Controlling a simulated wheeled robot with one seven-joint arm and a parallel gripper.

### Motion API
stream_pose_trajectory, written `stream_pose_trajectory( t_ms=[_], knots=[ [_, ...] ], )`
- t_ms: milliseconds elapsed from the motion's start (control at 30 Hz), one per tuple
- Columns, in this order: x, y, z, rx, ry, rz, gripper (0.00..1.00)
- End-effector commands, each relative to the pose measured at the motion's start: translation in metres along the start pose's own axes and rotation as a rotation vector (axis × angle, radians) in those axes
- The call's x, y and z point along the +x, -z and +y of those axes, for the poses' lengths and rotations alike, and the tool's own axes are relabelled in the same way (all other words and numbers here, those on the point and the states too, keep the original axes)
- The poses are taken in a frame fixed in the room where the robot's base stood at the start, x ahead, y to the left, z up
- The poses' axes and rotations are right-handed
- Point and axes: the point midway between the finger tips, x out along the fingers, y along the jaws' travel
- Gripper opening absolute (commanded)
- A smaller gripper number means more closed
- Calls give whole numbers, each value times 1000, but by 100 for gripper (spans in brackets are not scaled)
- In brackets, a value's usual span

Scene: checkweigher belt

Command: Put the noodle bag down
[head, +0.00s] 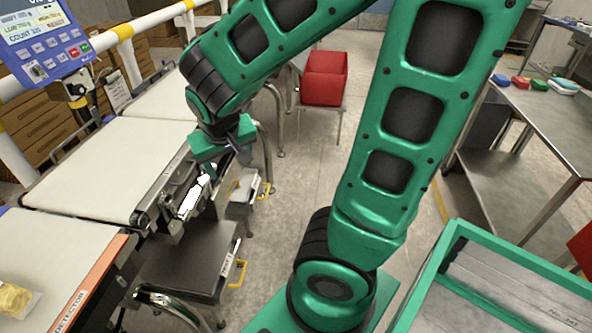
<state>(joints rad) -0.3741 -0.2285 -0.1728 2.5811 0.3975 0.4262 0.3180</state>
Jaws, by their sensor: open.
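A clear bag with yellow contents (14,299), which looks like the noodle bag, lies at the lower left edge of the head view, partly cut off. It rests on the pale belt with the orange edge marked "DETECTOR" (88,283). My gripper (222,172) is open and points down beside the right edge of the middle belt (95,172), well away from that bag. A bright white patch (194,197) shows just below my gripper; I cannot tell what it is. The fingertips are small and partly hidden, and I see nothing held between them.
A dark low platform (185,262) stands below the belts. A red bin (324,78) sits on a stand at the back. A steel table (545,120) with several coloured packs is on the right. A green-rimmed tray (530,262) is at lower right. A blue display (40,40) stands upper left.

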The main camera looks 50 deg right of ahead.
Motion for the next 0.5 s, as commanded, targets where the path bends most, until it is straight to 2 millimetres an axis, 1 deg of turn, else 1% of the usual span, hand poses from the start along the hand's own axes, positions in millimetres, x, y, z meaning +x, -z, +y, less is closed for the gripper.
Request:
stream_pose_trajectory(
  t_ms=[33, 100, 200, 333, 400, 500],
  knots=[
    [-4, -7, 21, 37, -8, -42, 62],
    [-12, -22, 44, 69, -13, -109, 62],
    [-25, -45, 72, 109, -6, -200, 62],
    [-46, -76, 99, 152, 18, -305, 62],
    [-57, -92, 109, 170, 34, -351, 62],
    [-70, -108, 118, 186, 57, -400, 62]
  ],
)
